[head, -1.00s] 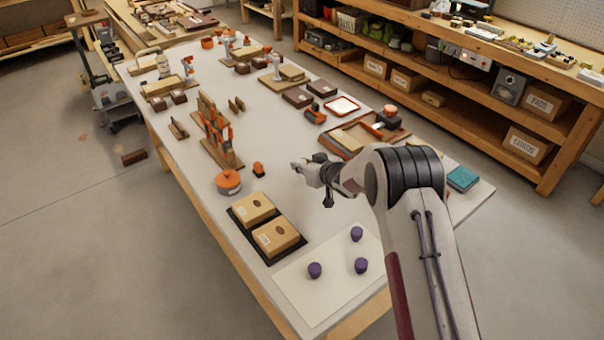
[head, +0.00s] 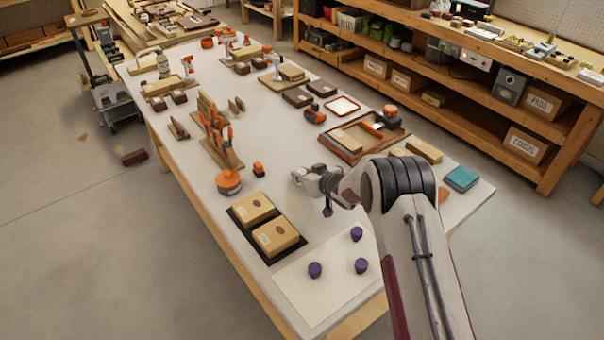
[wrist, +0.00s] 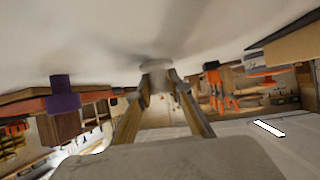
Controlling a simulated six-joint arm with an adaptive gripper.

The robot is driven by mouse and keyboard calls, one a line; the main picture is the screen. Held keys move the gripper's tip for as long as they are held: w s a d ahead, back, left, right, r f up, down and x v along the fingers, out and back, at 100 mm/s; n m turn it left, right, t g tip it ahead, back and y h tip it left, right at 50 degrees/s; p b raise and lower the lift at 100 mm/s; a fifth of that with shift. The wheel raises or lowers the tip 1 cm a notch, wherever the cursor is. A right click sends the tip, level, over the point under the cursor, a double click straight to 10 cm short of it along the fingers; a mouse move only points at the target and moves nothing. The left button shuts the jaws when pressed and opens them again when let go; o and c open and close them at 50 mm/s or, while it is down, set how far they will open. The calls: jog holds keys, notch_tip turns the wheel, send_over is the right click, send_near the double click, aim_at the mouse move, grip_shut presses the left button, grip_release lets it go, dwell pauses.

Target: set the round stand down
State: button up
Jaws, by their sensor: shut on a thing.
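My gripper (head: 302,179) is over the middle of the long table, right of the orange-lidded round tub. In the wrist view, its two fingers (wrist: 158,84) are shut on a small pale grey piece, which I take to be the round stand (wrist: 155,65). The pale table surface fills the top of that view, with a soft shadow by the piece. I cannot tell whether the stand touches the table. In the head view it is too small to separate clearly from my gripper.
Two tan boxes (head: 275,237) sit on a black tray in front-left. A pale mat (head: 315,295) with three purple knobs (head: 357,234) lies near the front edge. An orange-lidded tub (head: 228,182) and a wooden rack (head: 222,150) stand left. A wooden tray (head: 350,157) lies behind right.

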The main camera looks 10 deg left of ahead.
jog(key=o, duration=0.8)
jog(key=shift+r, duration=0.15)
jog(key=shift+s+d, duration=0.1)
jog(key=shift+v, duration=5.85)
